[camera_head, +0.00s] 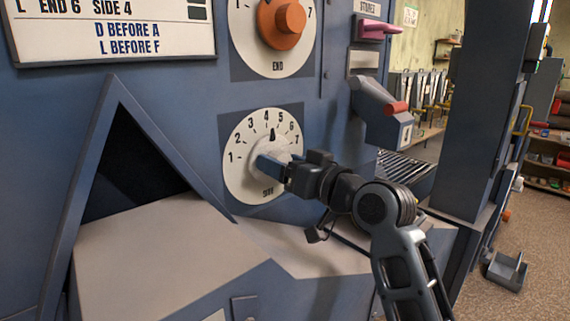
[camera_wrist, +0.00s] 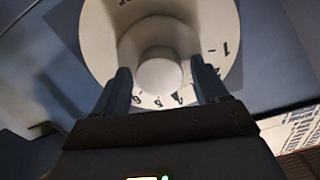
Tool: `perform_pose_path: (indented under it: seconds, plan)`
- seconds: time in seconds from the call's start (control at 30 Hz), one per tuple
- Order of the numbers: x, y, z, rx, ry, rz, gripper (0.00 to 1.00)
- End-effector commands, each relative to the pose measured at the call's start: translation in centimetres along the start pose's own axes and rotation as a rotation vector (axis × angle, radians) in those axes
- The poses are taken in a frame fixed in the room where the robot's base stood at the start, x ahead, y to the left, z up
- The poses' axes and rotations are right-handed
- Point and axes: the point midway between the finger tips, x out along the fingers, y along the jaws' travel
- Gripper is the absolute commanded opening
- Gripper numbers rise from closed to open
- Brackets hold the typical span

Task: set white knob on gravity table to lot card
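The white knob (camera_head: 277,150) sits in the middle of the lower white dial (camera_head: 240,185), marked SIDE and numbered 1 to 7. Its black pointer is up, around 4 to 5; the exact mark is hard to tell. The lot card (camera_head: 110,30) at top left reads END 6, SIDE 4. My gripper (camera_head: 264,161) is at the knob. In the wrist view, the gripper's fingers (camera_wrist: 160,72) stand on either side of the round white knob (camera_wrist: 158,76), with a narrow gap seen beside its cap. Contact cannot be told.
An orange knob (camera_head: 289,17) on the END dial (camera_head: 246,50) is above. A pink handle (camera_head: 378,27) and a red-ended lever (camera_head: 396,108) are to the right. A sloping pale deck (camera_head: 165,250) lies below left. A blue column (camera_head: 475,110) stands at right.

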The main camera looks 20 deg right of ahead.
Motion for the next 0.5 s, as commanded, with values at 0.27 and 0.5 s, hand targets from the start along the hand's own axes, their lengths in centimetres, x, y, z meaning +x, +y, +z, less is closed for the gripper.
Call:
perform_pose_path:
  seconds: [0.27, 0.5]
  plan:
    - [-0.03, 0.01, 0.0, 0.0, 0.0, 0.0, 0.46]
    - [-0.03, 0.01, -0.01, 0.0, 0.0, 0.0, 0.23]
